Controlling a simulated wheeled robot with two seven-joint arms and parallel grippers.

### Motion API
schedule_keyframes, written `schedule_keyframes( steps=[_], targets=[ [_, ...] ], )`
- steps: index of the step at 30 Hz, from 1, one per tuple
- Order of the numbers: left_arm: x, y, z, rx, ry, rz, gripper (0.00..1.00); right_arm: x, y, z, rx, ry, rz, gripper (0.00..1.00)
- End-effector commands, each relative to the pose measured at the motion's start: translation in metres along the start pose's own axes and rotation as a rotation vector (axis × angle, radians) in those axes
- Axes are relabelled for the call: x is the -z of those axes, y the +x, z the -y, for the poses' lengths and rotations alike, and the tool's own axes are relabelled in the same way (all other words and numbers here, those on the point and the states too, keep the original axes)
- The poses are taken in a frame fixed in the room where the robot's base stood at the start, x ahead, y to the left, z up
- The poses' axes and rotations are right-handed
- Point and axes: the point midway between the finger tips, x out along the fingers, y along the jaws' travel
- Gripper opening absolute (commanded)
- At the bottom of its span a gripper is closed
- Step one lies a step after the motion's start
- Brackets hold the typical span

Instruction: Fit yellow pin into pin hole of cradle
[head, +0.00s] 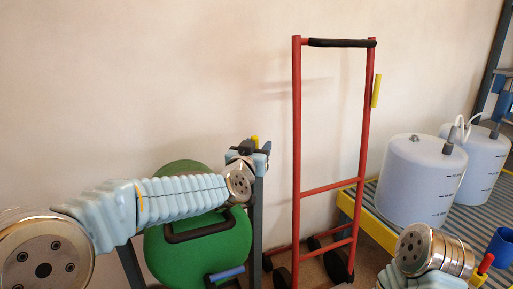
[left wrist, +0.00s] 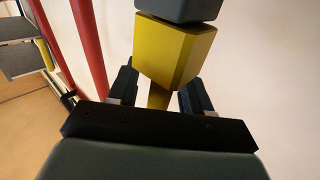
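A yellow pin (head: 254,140) shows at the far end of my left arm, between dark fingers. In the left wrist view a yellow block with a narrow stem (left wrist: 175,52) sits at my left gripper (left wrist: 160,88), one finger on each side. The block hides parts of the fingers, so I cannot tell whether they press on it. In the head view my left gripper (head: 256,149) is at the top of a grey upright post (head: 258,215) beside a green drum (head: 188,245); this looks like the cradle. The pin hole is hidden. My right gripper is out of view.
A red hand trolley (head: 297,150) stands right of the post, close to the gripper. A yellow bar (head: 376,90) shows beside its right rail. White drums (head: 421,180) stand on a striped platform at the right. The wall is behind.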

Motion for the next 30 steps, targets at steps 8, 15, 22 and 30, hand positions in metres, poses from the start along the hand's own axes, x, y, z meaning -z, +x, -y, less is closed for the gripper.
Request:
schedule_keyframes(
  steps=[8,15,22,30],
  targets=[
    [0.0,0.0,0.0,0.0,0.0,-0.001,0.55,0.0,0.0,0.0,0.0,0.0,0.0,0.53],
    [0.025,0.0,0.0,0.0,-0.002,-0.004,0.55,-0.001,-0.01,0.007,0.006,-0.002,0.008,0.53],
    [0.077,-0.032,-0.01,-0.003,-0.001,-0.004,0.55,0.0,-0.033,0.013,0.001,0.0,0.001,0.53],
    [0.115,-0.09,-0.027,-0.004,-0.003,-0.002,0.55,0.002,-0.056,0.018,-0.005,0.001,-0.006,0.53]
  ],
)
